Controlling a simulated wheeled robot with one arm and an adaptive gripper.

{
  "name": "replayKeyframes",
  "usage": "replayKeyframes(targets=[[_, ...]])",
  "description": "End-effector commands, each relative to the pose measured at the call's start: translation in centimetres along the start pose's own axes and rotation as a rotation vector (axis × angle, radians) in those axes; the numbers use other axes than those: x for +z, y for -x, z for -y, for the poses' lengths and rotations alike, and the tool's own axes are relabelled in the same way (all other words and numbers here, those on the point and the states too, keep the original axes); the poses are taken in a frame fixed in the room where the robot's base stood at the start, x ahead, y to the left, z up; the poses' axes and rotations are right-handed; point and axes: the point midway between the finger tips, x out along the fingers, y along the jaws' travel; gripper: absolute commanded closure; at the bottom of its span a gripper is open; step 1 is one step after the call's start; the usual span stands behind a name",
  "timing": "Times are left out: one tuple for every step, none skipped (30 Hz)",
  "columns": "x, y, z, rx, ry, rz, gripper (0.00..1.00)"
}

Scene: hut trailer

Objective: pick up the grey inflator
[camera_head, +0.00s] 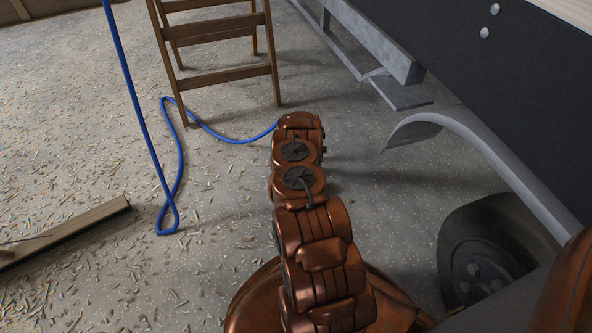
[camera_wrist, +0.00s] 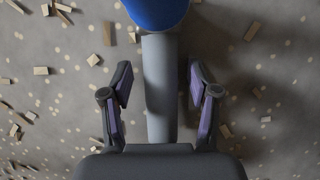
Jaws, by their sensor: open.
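In the wrist view a smooth grey shaft, which looks like the grey inflator (camera_wrist: 158,75), runs up the middle of the picture. A thick blue part (camera_wrist: 157,12) is at its top end, and its lower end is hidden behind my gripper's body. My gripper (camera_wrist: 159,92) is open, with one finger on each side of the grey shaft. A gap shows between the shaft and each finger. In the head view my arm hides the inflator and my fingers.
A blue hose (camera_head: 172,165) hangs down, loops on the floor and runs behind my arm. A wooden ladder (camera_head: 222,77) stands beyond it. The trailer's fender (camera_head: 485,148) and wheel (camera_head: 482,262) are right. Wood chips litter the floor.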

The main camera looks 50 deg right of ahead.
Motion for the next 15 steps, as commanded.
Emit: replayKeyframes(targets=[[0.00,-0.01,-0.01,0.000,0.000,0.000,0.40],[-0.01,-0.03,-0.02,0.000,0.000,0.000,0.40],[-0.02,-0.05,-0.02,0.000,0.000,0.000,0.40],[-0.02,-0.07,-0.02,0.000,0.001,0.000,0.40],[-0.05,-0.10,-0.02,0.000,0.001,0.000,0.40],[-0.06,-0.15,-0.01,0.000,0.001,0.000,0.40],[-0.07,-0.18,-0.01,0.000,0.001,0.000,0.40],[-0.09,-0.22,0.00,0.000,0.001,0.000,0.40],[-0.11,-0.26,0.01,0.000,0.001,0.000,0.40],[-0.13,-0.30,0.01,0.000,0.001,0.000,0.40],[-0.15,-0.33,0.02,0.000,0.001,0.000,0.40],[-0.18,-0.38,0.02,0.000,0.000,0.000,0.40],[-0.17,-0.40,0.02,0.000,0.001,0.000,0.40],[-0.19,-0.43,0.01,0.000,0.001,0.000,0.40],[-0.21,-0.45,0.01,0.000,0.001,0.000,0.40]])
